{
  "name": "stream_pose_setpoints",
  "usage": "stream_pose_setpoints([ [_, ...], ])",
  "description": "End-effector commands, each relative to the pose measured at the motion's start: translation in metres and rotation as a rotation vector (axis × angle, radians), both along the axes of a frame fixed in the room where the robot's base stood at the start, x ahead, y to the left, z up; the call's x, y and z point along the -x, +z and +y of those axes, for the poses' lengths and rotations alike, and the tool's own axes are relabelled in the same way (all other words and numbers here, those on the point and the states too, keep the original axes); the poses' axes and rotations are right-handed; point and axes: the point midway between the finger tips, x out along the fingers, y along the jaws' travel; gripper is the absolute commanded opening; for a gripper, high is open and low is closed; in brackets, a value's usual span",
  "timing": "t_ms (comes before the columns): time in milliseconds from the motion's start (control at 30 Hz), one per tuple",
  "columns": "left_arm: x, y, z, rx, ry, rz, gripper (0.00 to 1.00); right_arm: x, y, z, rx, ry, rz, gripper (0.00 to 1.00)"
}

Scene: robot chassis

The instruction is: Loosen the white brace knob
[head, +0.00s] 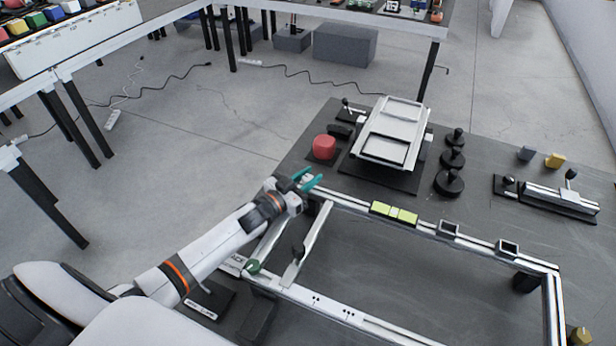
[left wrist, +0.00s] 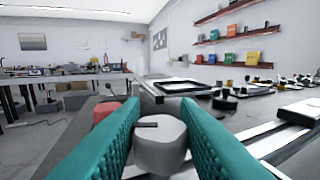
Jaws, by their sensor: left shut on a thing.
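The white brace knob (left wrist: 160,148), with a dark slot mark on its top, sits between the teal fingers of my left gripper (left wrist: 160,128) in the left wrist view. The fingers are shut on it from both sides. In the head view my left gripper (head: 307,180) is at the far left corner of the chassis frame (head: 470,236), near the upper end of a slanted brace (head: 314,230). My right gripper is not in view.
A red knob (head: 324,147) and a white tray-like fixture (head: 387,135) stand beyond the frame. Several black knobs (head: 449,182) stand right of it. A green knob (head: 254,267) is at the near left corner.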

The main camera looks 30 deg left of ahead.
Motion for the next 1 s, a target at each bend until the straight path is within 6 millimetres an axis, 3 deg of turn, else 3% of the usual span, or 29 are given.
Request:
stream_pose_setpoints([
  [167,0.000,0.000,0.000,0.000,-0.001,-0.001,0.06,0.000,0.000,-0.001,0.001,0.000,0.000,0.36],
  [200,0.000,0.000,0.000,0.000,-0.001,-0.001,0.35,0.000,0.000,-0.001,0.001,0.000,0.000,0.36],
  [300,0.000,0.000,0.000,0.000,-0.001,-0.001,0.50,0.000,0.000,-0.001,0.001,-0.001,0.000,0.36],
  [667,0.004,0.000,0.001,0.000,-0.001,-0.001,0.50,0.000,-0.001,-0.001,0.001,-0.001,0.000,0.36],
  [1000,0.059,-0.003,0.017,0.000,-0.002,0.003,0.50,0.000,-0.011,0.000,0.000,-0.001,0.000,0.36],
])
